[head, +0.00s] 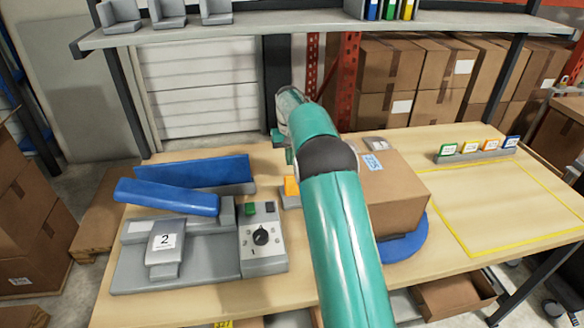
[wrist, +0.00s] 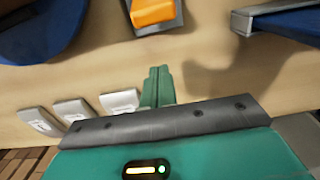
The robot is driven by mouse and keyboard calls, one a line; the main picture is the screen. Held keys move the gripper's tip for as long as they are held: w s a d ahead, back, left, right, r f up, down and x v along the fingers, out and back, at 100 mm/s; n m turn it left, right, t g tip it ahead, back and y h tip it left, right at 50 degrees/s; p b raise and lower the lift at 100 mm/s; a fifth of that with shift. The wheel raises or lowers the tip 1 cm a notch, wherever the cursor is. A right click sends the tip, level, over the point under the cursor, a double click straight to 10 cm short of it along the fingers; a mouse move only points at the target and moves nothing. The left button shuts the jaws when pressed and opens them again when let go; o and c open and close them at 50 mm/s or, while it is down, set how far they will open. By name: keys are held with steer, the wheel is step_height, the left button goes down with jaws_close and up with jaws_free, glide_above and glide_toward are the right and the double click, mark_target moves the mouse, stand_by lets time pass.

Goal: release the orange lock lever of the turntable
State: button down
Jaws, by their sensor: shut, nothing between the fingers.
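The orange lock lever (head: 291,186) stands on a small grey base, just left of my arm in the head view. In the wrist view the lever (wrist: 152,12) is at the top edge, partly cut off. The blue turntable (head: 408,243) carries a cardboard box (head: 392,192); my arm hides part of both. The turntable's blue disc (wrist: 35,35) also shows at the wrist view's top left. My gripper (wrist: 158,72) is shut and empty, its green fingertips apart from the lever with bare wood between them. In the head view my arm makes the fingertips hard to see.
Left of the lever is a grey machine with a dial box (head: 262,240) and a tilted blue arm (head: 166,197). Several white pieces (wrist: 120,101) lie left of my fingers. A shelf (head: 290,30) spans the back. The yellow-outlined area (head: 510,200) is clear.

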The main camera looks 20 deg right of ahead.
mark_target(292, 187)
step_height(292, 187, down, 2)
steer(key=shift+f, duration=0.1)
steer(key=shift+s+f, duration=0.1)
steer(key=shift+s, duration=0.15)
steer(key=shift+s+a+r, duration=0.15)
steer(key=shift+s+r, duration=0.05)
steer(key=shift+s, duration=0.35)
steer(key=shift+s+a+r, duration=0.1)
steer(key=shift+s+r, duration=0.15)
steer(key=shift+s, duration=0.3)
steer(key=shift+s+a+r, duration=0.15)
steer(key=shift+s+r, duration=0.05)
steer(key=shift+s, duration=0.35)
steer(key=shift+w, duration=0.1)
steer(key=shift+s+r+t, duration=0.1)
steer(key=shift+s+t, duration=0.15)
steer(key=shift+t, duration=0.15)
